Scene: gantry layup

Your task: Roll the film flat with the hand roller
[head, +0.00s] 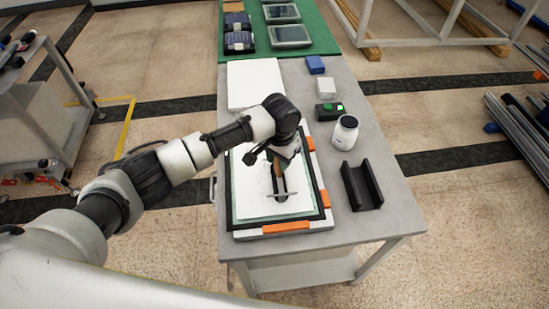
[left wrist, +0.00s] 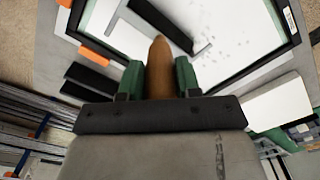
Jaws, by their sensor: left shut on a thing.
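My left gripper (head: 278,163) is over the framed board and shut on the brown handle of the hand roller (head: 280,197). In the left wrist view, the handle (left wrist: 159,68) stands between the green finger pads, with the dark roller head beyond it. The white film (head: 250,190) lies inside the black frame (head: 232,224). Small specks or marks show on the film (left wrist: 232,46) in the left wrist view. The roller head is over the film; I cannot tell whether it touches. The gripper and arm hide part of the film. My right gripper is not in view.
Orange clamps (head: 286,227) edge the frame. Right of it on the grey table (head: 385,225) are an empty black cradle (head: 361,186), a white bottle (head: 345,132) and a black-green device (head: 328,111). A white slab (head: 255,82) and green mat (head: 322,38) lie behind.

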